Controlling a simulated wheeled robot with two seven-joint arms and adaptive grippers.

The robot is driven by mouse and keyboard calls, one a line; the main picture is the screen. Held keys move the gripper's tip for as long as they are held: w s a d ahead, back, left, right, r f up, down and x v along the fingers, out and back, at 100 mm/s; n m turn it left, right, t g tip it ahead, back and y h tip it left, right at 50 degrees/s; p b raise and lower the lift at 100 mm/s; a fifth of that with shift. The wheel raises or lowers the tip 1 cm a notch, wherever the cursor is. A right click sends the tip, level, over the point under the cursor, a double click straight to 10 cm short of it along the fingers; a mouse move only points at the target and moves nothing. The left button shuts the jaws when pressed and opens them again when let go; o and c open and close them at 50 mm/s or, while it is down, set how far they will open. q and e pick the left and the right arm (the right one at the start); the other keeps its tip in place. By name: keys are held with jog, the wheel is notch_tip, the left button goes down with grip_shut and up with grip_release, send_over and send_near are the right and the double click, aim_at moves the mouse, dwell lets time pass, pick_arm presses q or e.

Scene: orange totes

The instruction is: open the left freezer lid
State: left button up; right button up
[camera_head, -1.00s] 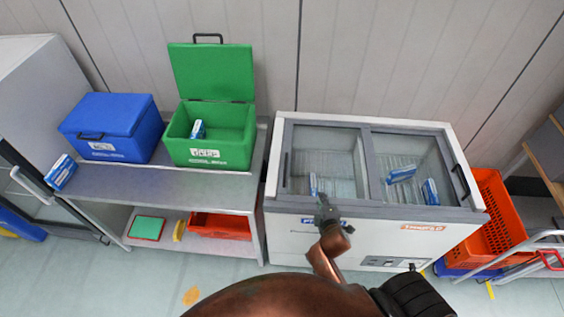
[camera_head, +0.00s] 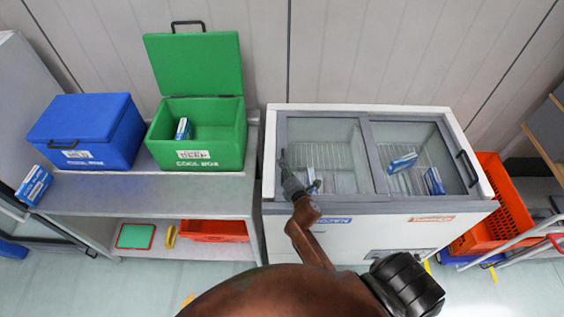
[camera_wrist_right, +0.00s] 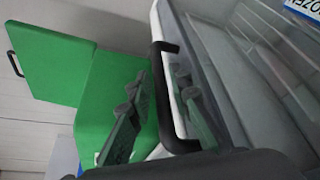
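The chest freezer has two glass lids side by side. The left freezer lid (camera_head: 330,134) lies over the left half and looks shut. Its black handle (camera_wrist_right: 160,88) is on the lid's left edge in the right wrist view; in the head view my gripper largely covers it. My right gripper (camera_head: 283,160) is at the left edge of this lid. In the right wrist view its fingers (camera_wrist_right: 160,76) are apart, one on each side of the handle; contact cannot be told. My left gripper is out of view.
The right lid (camera_head: 402,132) with its own black handle (camera_head: 467,168) is beside it. Blue and white packs (camera_head: 402,162) lie inside the freezer. An open green cool box (camera_head: 197,157) and a blue box (camera_head: 88,130) stand on the steel bench (camera_head: 150,195) to the left. An orange crate (camera_head: 505,205) is at right.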

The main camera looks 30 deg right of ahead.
jog(key=shift+x, duration=1.05)
jog(key=shift+w+f, duration=0.1)
jog(key=shift+w, duration=0.2)
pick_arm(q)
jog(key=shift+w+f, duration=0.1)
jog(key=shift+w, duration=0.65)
pick_arm(e)
jog(key=shift+c, duration=0.4)
grip_shut()
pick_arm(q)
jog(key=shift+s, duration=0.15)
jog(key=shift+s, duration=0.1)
